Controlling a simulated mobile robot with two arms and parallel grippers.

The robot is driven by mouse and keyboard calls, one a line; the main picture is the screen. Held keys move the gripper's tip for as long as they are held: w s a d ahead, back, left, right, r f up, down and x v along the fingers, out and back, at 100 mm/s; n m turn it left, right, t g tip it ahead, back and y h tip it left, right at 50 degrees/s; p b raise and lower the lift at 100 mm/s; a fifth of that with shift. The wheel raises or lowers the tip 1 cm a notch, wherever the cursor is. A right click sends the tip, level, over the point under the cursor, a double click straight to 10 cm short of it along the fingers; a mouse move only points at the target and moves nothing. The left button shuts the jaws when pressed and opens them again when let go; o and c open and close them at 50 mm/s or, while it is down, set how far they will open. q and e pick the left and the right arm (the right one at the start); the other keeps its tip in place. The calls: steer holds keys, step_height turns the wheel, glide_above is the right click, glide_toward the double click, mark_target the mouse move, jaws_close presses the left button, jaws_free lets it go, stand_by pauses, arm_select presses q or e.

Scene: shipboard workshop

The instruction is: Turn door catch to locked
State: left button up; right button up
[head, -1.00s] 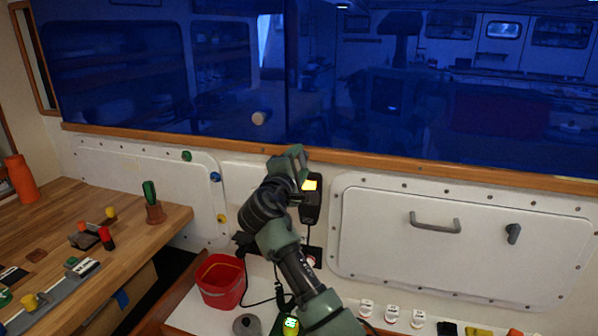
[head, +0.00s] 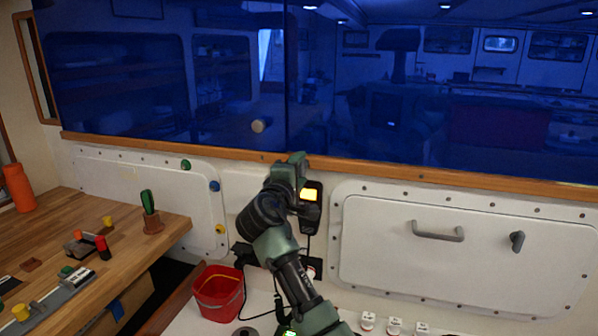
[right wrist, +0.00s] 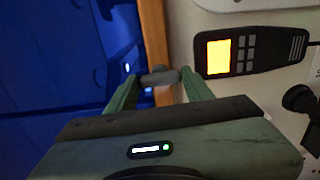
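The door catch (head: 517,241) is a small dark grey turn-handle on the right part of a white locker door (head: 390,262). Its lever hangs roughly downward, slightly tilted. My right gripper (head: 297,160) is up by the wooden sill, well left of the catch and apart from it. The catch is not seen in that view. My left gripper is not in view.
A grey bar handle (head: 437,231) sits left of the catch. A wall meter with a lit yellow screen (head: 309,195) is just beside my right gripper. A wooden sill (head: 420,178) runs under the blue window. A red bucket (head: 218,292) and a workbench (head: 120,235) are at left.

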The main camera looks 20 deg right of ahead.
steer(key=o, duration=0.4)
steer(key=shift+c, duration=0.2)
steer(key=shift+s+a, duration=0.1)
steer(key=b+v, duration=0.1)
steer(key=v, duration=0.6)
steer(key=shift+s+a+b, duration=0.15)
steer(key=shift+s+b, duration=0.1)
steer(key=shift+b, duration=0.1)
steer(key=shift+f, duration=0.15)
